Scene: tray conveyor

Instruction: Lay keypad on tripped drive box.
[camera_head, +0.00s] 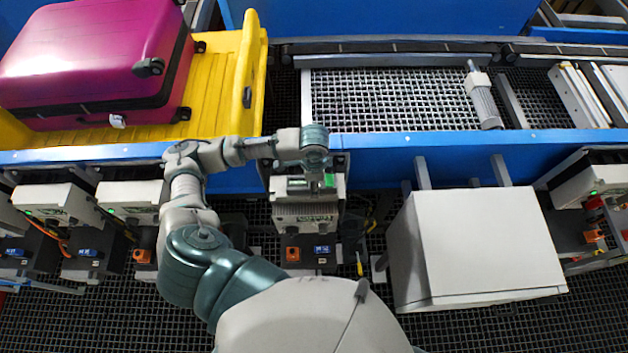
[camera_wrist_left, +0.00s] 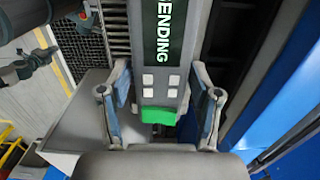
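The keypad (camera_wrist_left: 160,75) is a grey slab with a dark green screen showing "ENDING", several pale buttons and a bright green end. In the head view its green end (camera_head: 329,181) shows on top of the middle drive box (camera_head: 304,215), partly hidden by my arm. My left gripper (camera_wrist_left: 162,105) has one finger on each side of the keypad, with narrow gaps beside it. In the head view this gripper (camera_head: 316,165) is over the box's far part. Whether the keypad rests fully on the box is hard to tell. My right gripper is not in view.
Other drive boxes stand at left (camera_head: 130,198) and far right (camera_head: 592,183). A white cabinet (camera_head: 480,245) stands just right of the middle box. Behind runs the blue conveyor rail (camera_head: 430,150), with a yellow tray (camera_head: 225,95) carrying a magenta suitcase (camera_head: 95,55).

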